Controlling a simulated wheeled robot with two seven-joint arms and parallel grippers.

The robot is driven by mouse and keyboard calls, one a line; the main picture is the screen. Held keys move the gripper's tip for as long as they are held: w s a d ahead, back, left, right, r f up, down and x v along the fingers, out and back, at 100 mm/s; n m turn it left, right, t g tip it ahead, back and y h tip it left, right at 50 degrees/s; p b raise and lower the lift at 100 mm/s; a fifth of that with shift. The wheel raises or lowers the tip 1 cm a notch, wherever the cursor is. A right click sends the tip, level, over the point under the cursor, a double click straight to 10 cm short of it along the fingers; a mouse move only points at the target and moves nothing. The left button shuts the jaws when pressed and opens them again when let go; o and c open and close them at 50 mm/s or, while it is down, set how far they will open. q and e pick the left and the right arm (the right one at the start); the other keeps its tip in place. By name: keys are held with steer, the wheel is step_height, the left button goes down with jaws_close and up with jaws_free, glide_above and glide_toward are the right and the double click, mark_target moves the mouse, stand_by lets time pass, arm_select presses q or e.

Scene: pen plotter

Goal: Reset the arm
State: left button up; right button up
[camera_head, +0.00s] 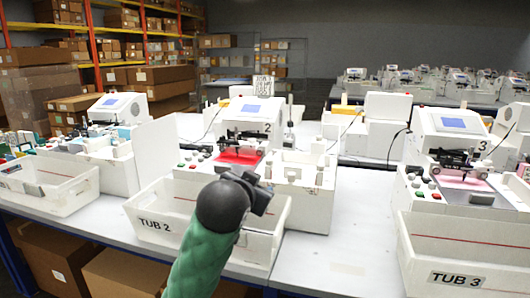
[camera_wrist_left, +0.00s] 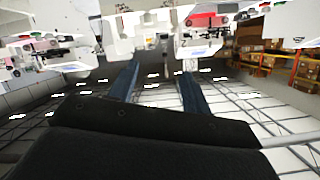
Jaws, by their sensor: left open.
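My left arm with its green sleeve comes in from the bottom of the head view, and my left gripper (camera_head: 262,194) is in front of machine 2 (camera_head: 250,112). In the left wrist view the two blue-grey fingers of the left gripper (camera_wrist_left: 160,78) stand apart with nothing between them. Machine 2 has a screen, a black pen mechanism and a red sheet (camera_head: 238,157). The gripper appears in front of the tub marked TUB 2 (camera_head: 140,204) and hides part of it. My right gripper is in neither view.
Machine 3 (camera_head: 452,122) and the tub marked TUB 3 (camera_head: 418,247) are at the right. Another machine (camera_head: 118,106) and a tub (camera_head: 72,194) are at the left. Bare table (camera_head: 345,225) lies between TUB 2 and TUB 3. Shelves with boxes (camera_head: 150,75) stand behind.

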arm_select(q)
steer(key=s+a+f+n+g+p, duration=0.1)
steer(key=s+a+f+g, duration=0.3)
steer(key=f, duration=0.6)
steer(key=s+a+f+n+y+p, duration=0.1)
steer(key=s+a+f, duration=0.3)
steer(key=f, duration=0.5)
steer(key=s+a+f+n+g+p, duration=0.1)
steer(key=s+a+f+n+g, duration=0.1)
steer(key=s+f, duration=0.6)
steer(key=s+a+f+g+p, duration=0.1)
steer(key=s+f+g, duration=0.4)
steer(key=s+f, duration=1.3)
steer(key=s+p, duration=0.1)
steer(key=s, duration=0.2)
steer(key=shift+s+a+f+g+y+p, duration=0.3)
steer(key=shift+s+f+g+p, duration=0.05)
steer(key=shift+s+g, duration=0.05)
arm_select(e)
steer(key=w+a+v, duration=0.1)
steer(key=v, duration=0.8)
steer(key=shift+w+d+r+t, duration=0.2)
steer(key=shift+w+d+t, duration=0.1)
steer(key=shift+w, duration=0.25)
arm_select(q)
steer(key=shift+n, duration=0.3)
